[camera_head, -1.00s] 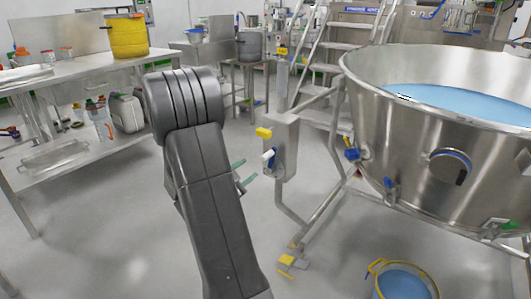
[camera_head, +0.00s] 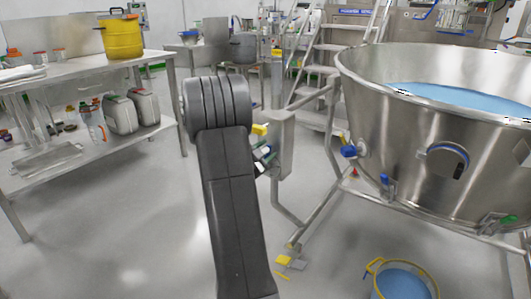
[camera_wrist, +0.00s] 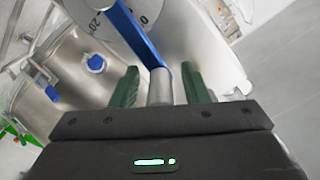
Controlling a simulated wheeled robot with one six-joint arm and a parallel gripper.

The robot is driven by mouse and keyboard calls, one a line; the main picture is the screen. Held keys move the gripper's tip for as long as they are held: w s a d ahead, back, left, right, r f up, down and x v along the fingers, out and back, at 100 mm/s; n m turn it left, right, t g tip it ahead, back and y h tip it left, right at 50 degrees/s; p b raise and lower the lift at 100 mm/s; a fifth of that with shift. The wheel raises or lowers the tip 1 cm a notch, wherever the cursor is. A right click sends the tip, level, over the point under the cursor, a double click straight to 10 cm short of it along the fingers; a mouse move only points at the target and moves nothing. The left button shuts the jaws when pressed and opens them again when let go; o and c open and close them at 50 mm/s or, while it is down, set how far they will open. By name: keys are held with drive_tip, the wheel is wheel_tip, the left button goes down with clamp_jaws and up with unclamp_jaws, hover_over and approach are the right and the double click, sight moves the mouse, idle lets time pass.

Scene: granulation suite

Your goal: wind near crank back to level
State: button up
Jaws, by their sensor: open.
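The near crank shows in the wrist view as a blue arm (camera_wrist: 143,38) with a grey cylindrical handle (camera_wrist: 160,88). The blue arm crosses a white dial (camera_wrist: 105,18) marked 20 and 0. My gripper (camera_wrist: 157,79) is open, with one green finger on each side of the handle and a gap visible on both sides. In the head view my arm hides most of the gripper, and its green fingertips are beside the grey crank box (camera_head: 286,130) on the vessel frame. The crank there is mostly covered.
A large steel vessel (camera_head: 400,140) with blue liquid stands to the right. A yellow-rimmed bucket (camera_head: 375,268) is on the floor below it. A steel bench (camera_head: 85,78) with a yellow drum (camera_head: 121,38) stands at the left.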

drive_tip(key=shift+c, duration=0.4)
clamp_jaws()
